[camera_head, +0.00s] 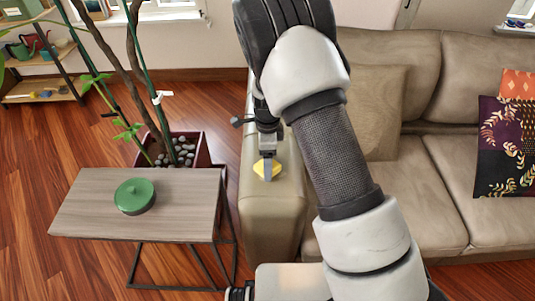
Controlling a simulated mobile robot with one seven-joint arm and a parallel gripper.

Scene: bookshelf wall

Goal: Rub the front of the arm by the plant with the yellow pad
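The sofa arm (268,215) by the plant (174,146) is beige and leather-like, with a rounded front facing me. The yellow pad (259,169) shows at the tip of my gripper (267,168), over the top of the sofa arm near its front end. One grey finger shows in front of the pad; the other finger is hidden. I cannot tell whether the pad touches the sofa arm or whether the fingers grip it. The plant stands in a dark red square pot with grey stones, left of the sofa arm.
A small side table (85,205) with a wooden top and dark metal legs stands left of the sofa arm. A green lidded pot (135,196) sits on it. Sofa seats (440,215) and cushions (505,145) lie right. A shelf (40,90) is at back left.

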